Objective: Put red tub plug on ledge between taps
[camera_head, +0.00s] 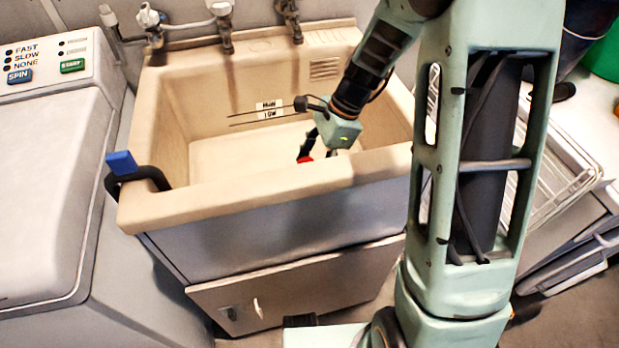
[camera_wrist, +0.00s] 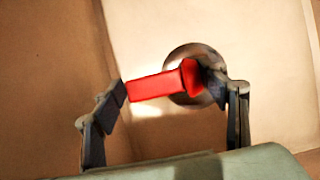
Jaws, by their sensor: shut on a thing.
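The red tub plug (camera_wrist: 160,84) is held between the two fingertips of my gripper (camera_wrist: 172,88) in the wrist view. It lies sideways across the gap, with its wider end by the right finger. Behind it is the round dark drain (camera_wrist: 190,62) in the tub floor. In the head view my gripper (camera_head: 318,152) is down inside the beige laundry tub (camera_head: 250,191), and only a bit of the red plug (camera_head: 305,159) shows. The ledge (camera_head: 262,45) runs along the tub's back, with taps (camera_head: 222,22) (camera_head: 290,18) above it.
A washing machine (camera_head: 45,170) stands to the left of the tub. A black hose with a blue end (camera_head: 122,163) hooks over the tub's front left rim. A white wire rack (camera_head: 560,170) is at the right. The tub's walls surround my gripper.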

